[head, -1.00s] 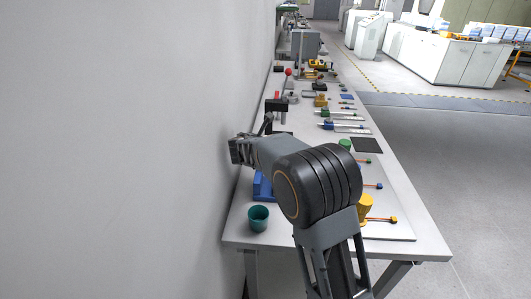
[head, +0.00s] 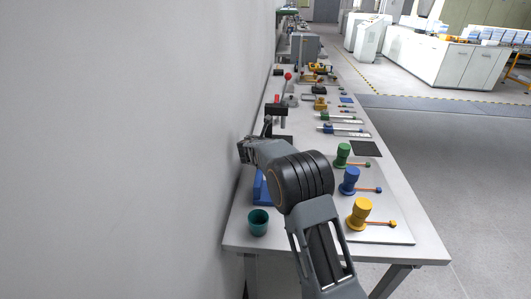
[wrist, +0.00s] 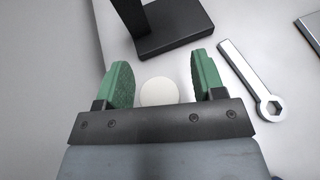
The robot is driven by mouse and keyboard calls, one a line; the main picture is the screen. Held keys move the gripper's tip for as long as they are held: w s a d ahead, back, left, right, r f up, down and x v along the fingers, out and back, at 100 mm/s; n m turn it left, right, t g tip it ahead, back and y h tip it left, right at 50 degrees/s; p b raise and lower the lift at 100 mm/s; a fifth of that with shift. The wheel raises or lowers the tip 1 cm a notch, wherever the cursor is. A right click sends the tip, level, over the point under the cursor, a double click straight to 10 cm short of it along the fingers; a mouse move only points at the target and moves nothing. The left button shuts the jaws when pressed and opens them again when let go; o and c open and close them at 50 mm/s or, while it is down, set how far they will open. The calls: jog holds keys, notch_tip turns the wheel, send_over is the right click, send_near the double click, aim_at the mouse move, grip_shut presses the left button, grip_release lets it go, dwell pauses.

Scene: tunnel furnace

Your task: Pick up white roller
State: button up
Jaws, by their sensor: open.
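A white round shape, which looks like the white roller (wrist: 158,91) seen end-on, shows in the wrist view between the two green finger pads. My gripper (wrist: 160,78) is open, with one pad on each side of it. A small gap shows on each side, so neither pad appears to touch it. Its lower edge is hidden by the gripper's dark crossbar. In the head view my gripper (head: 247,150) is beside the wall at the table's left edge, and the roller cannot be made out there.
A black stand base (wrist: 175,30) lies just beyond the fingers, and a wrench (wrist: 252,80) lies to the right. On the table (head: 240,225) stand a teal cup (head: 258,222), a blue block (head: 260,190), and green, blue and yellow knobbed pieces (head: 359,212). The wall is close on the left.

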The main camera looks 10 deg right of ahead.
jog(key=shift+c, duration=0.2)
jog(key=c, duration=1)
jog(key=shift+c, duration=0.3)
